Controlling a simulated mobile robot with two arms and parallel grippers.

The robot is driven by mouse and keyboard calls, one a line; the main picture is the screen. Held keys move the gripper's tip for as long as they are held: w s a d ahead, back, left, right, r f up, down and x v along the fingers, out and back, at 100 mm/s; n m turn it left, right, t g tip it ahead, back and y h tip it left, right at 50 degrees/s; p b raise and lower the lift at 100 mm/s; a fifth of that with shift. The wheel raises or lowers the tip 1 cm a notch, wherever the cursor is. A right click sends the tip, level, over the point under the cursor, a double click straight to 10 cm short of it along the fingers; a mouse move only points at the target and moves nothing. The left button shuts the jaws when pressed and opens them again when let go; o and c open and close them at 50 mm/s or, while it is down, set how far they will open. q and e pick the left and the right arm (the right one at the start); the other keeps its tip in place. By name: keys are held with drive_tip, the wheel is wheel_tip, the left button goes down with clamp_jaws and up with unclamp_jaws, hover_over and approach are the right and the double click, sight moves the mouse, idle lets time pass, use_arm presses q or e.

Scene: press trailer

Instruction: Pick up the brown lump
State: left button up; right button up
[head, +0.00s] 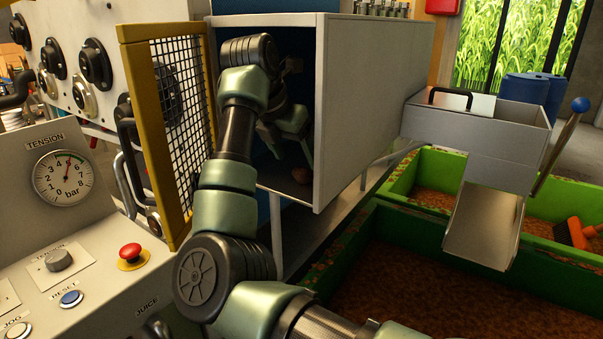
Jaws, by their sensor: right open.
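The brown lump (301,176) is small and rounded. It lies on the floor of the open grey cabinet (368,95), near its front opening. My right arm reaches up from the bottom of the head view into the cabinet. My right gripper (293,154) is inside, open, with its fingers pointing down just above the lump. The gap between fingers and lump is hard to judge in the shade. My arm hides part of the cabinet's inside. My left gripper is not in view.
A yellow-framed mesh door (160,120) stands open left of my arm. The cabinet's right wall is close to the gripper. A control panel with a red button (131,252) is at lower left. Green bins (352,262) of brown pulp and a metal chute (484,225) are at right.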

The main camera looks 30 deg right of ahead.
sight(300, 167)
drive_tip(key=x, duration=0.4)
drive_tip(key=shift+s+f+p, duration=0.1)
drive_tip(key=shift+f+p, duration=0.15)
drive_tip(key=shift+p, duration=0.15)
drive_tip(key=shift+a, duration=0.1)
drive_tip(key=c, duration=1.4)
drive_tip(key=shift+o, duration=0.2)
